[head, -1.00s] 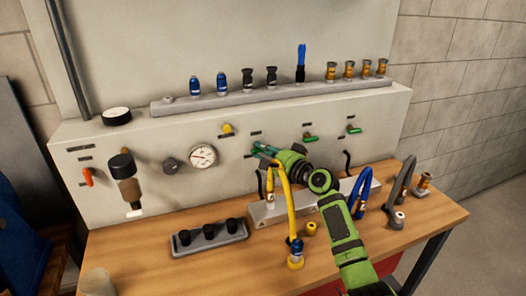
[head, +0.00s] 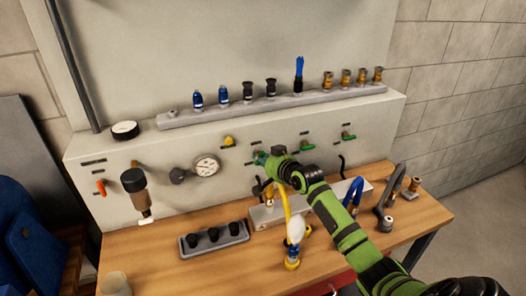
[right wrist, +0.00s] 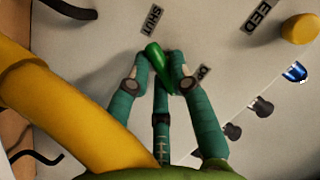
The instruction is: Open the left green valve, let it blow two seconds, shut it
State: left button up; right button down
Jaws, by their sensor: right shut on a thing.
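The left green valve's lever (right wrist: 158,65) lies between the fingers of my right gripper (right wrist: 158,75) in the right wrist view, near a SHUT label (right wrist: 152,19) and a partly covered label starting "OP". My right gripper (head: 261,158) is shut on it at the panel front; it mostly hides the valve in the head view. A yellow hose (head: 285,207) bends down to a blue-and-yellow end fitting (head: 292,263) on the bench. A white puff (head: 296,230) hangs at that hose end. My left gripper is out of view.
Two more green valves (head: 307,147) (head: 348,137) sit right on the panel. A gauge (head: 207,166), yellow knob (head: 229,141) and red lever (head: 101,187) are to the left.

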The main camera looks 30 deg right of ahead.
jog(key=shift+w+r+n+g+h+p, duration=0.1)
jog(key=shift+r+n+g+h+p, duration=0.1)
jog(key=shift+n+h+p, duration=0.6)
jog(key=shift+r+n+g+h+p, duration=0.15)
jog(key=shift+n+h+p, duration=0.25)
jog(key=shift+n+p, duration=0.65)
jog(key=shift+f, duration=0.1)
jog(key=c, duration=1.1)
grip_release()
jog(key=v, duration=1.2)
jog(key=shift+a, duration=0.1)
